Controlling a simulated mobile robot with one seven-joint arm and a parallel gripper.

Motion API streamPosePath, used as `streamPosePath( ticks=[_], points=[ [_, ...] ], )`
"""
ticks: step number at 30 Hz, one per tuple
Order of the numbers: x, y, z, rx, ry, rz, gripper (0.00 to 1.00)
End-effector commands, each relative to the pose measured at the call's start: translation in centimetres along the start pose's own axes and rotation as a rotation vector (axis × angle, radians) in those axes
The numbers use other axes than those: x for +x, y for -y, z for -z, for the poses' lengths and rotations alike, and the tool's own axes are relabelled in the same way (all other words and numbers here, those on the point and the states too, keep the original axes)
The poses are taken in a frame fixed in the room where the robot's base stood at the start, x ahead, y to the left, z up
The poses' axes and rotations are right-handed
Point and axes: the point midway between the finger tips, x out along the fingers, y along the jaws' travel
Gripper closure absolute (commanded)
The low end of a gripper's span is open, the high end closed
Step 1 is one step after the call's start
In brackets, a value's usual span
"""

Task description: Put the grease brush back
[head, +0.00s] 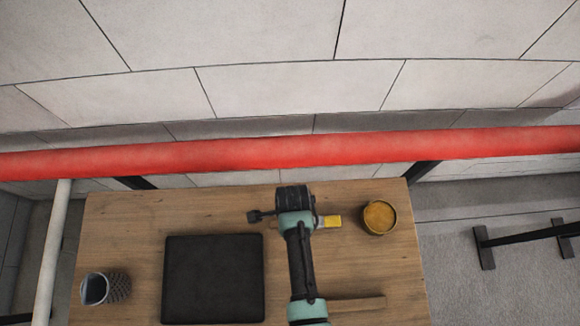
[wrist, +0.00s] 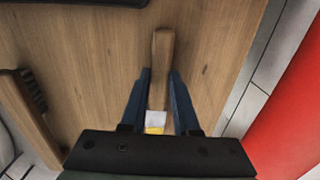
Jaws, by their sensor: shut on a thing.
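The grease brush has a wooden handle (wrist: 163,50), a pale metal ferrule and a yellow end. My gripper (wrist: 160,78) is shut on it, with the dark blue fingers on either side of the handle. In the head view the yellow end of the brush (head: 331,221) sticks out to the right of my gripper, pointing towards a round tin (head: 379,217) of yellow-brown grease, apart from it. Most of the brush is hidden by my gripper there. I cannot tell whether the brush touches the table or hangs just above it.
A wooden table (head: 130,225) carries a flat black pad (head: 213,280) at left of centre and a dark patterned cup (head: 106,288) at the front left. A wooden-handled bristle brush (wrist: 28,105) lies near the front right. A red pipe (head: 260,152) runs along the wall behind.

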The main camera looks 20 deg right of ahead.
Motion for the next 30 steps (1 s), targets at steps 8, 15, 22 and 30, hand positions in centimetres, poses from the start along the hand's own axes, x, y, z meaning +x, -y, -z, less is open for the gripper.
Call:
streamPosePath(
  ticks=[8, 15, 22, 30],
  points=[
    [0.57, 0.07, 0.02, 0.000, 0.000, 0.002, 1.00],
    [0.81, 0.02, 0.02, 0.000, 0.000, 0.001, 0.58],
    [0.80, 0.02, 0.02, 0.000, 0.000, 0.001, 0.41],
    [0.15, 0.05, 0.01, 0.000, 0.000, 0.002, 0.41]
  ],
)
